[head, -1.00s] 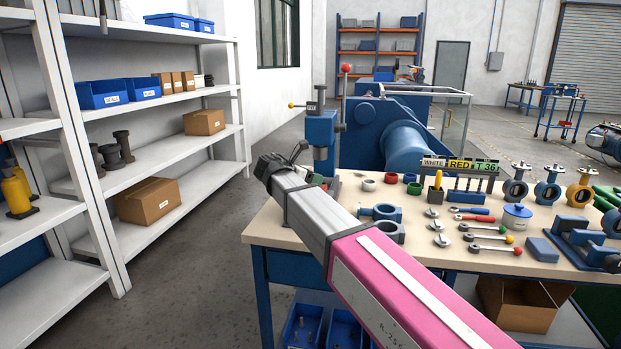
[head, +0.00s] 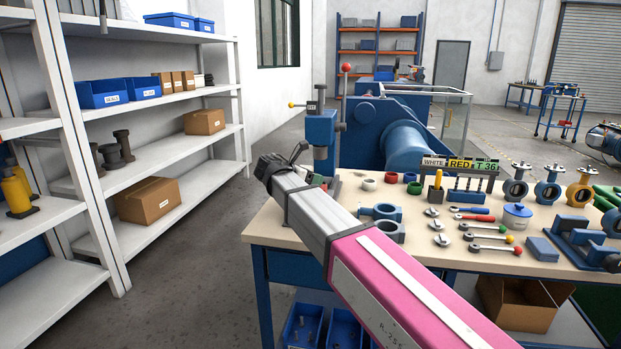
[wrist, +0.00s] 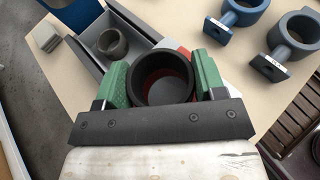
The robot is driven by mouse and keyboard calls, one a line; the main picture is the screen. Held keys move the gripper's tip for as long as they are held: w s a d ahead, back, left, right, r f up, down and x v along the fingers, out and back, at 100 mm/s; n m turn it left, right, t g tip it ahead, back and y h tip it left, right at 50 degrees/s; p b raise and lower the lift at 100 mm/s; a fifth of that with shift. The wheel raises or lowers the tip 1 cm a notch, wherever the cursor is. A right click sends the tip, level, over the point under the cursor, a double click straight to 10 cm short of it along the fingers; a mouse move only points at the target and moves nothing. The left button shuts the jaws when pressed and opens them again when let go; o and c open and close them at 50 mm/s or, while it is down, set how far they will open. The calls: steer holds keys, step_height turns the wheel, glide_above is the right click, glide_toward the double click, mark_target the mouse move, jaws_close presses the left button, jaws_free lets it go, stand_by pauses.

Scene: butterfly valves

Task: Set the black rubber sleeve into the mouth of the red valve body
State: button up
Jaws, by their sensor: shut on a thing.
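My gripper (wrist: 160,84) is shut on the black rubber sleeve (wrist: 137,87), with a green finger pad on either side of its wall. The sleeve's round opening faces the wrist camera. A red part (wrist: 185,47), probably the red valve body, shows just beyond the sleeve's far rim, and red also shows inside the ring. The sleeve covers most of it, so I cannot tell whether the sleeve sits in its mouth or above it. In the head view my arm hides the gripper and sleeve, apart from a bit of green near the press.
A grey bin (wrist: 88,48) with a dark ring (wrist: 113,44) stands close at the left in the wrist view. A blue valve body (wrist: 243,12) and a grey one (wrist: 294,42) lie to the right. The blue press (head: 321,135) stands at the bench's left end.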

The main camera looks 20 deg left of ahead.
steer(key=shift+s+f, duration=0.1)
steer(key=shift+f, duration=0.45)
stand_by(0.5)
steer(key=o, duration=1)
steer(key=shift+d+f, duration=0.1)
steer(key=shift+r, duration=3.7)
